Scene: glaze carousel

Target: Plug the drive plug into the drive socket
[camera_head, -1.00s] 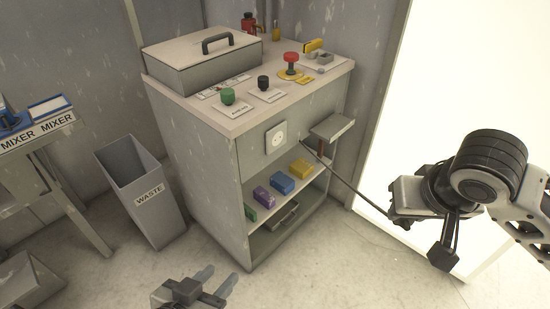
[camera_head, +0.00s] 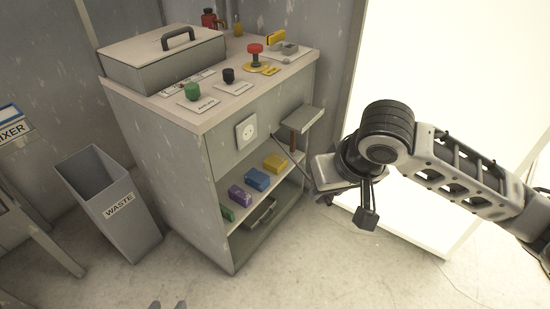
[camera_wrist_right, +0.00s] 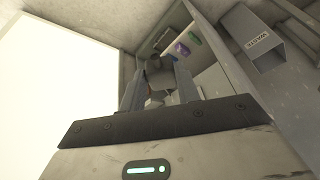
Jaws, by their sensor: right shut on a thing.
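The drive socket (camera_head: 246,131) is a pale square plate with a round face on the cabinet's front. My right gripper (camera_wrist_right: 158,76) is shut on a dark grey piece (camera_wrist_right: 158,66), apparently the drive plug, which shows between its fingers in the right wrist view. In the head view its hand is right of the cabinet, below and right of the socket and apart from it; the plug is hard to make out there. A thin dark cable (camera_head: 292,156) runs from the cabinet front toward this hand. My left gripper (camera_head: 168,305) shows only two separated fingertips at the bottom edge.
The cabinet (camera_head: 185,160) carries a lidded box (camera_head: 165,58) and several knobs on top. A small bracket shelf (camera_head: 303,117) juts out right of the socket. Coloured blocks, including a blue one (camera_head: 257,179), lie on the open shelf. A waste bin (camera_head: 118,205) stands left.

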